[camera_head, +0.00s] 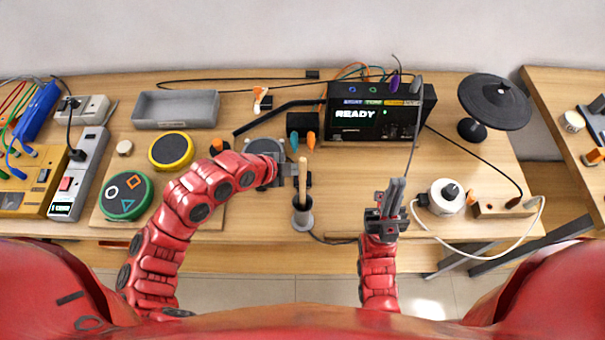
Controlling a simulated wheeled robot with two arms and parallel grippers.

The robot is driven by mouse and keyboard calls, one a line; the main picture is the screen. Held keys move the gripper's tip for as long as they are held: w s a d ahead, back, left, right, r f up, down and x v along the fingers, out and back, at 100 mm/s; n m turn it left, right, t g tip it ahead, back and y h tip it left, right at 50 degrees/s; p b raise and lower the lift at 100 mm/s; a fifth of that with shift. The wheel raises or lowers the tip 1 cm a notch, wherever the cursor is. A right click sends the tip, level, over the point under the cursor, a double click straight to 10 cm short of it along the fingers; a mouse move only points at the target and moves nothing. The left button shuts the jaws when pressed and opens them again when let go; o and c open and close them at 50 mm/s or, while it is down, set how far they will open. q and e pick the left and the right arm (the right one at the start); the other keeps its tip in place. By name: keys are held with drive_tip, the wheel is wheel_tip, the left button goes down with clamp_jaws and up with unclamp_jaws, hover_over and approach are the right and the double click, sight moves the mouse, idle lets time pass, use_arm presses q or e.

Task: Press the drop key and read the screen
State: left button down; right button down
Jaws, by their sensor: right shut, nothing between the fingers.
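The screen (356,114) on the front of a black box shows "READY" in white letters, with small coloured labels above it. A dark pad with a green rim (126,195) bears an orange square, a circle and a triangle. A yellow-rimmed pad (171,151) and a grey pad (264,149) lie to its right. I cannot tell which part is the drop key. My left gripper (290,178) is beside the grey pad, close to a wooden stick; its fingers are too unclear to read. My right gripper (396,188) is shut and empty, in front of the black box.
A wooden stick (303,172) stands in a grey cup (302,215) near the front edge. A grey tray (175,109) is at the back left. A round black pad on a stand (495,101) and a white cable (477,250) are at the right.

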use_arm(q)
drive_tip(key=shift+f, duration=0.1)
idle(0.3)
drive_tip(key=shift+f+b, duration=0.35)
drive_tip(key=shift+b, duration=0.25)
drive_tip(key=shift+f+b, duration=0.4)
drive_tip(key=shift+b, duration=0.15)
idle(0.4)
drive_tip(key=shift+r, duration=0.15)
drive_tip(key=shift+r+p, duration=0.4)
drive_tip(key=shift+r, duration=0.3)
wheel_tip(320, 180, up, 6)
drive_tip(key=shift+p, duration=1.25)
idle(0.3)
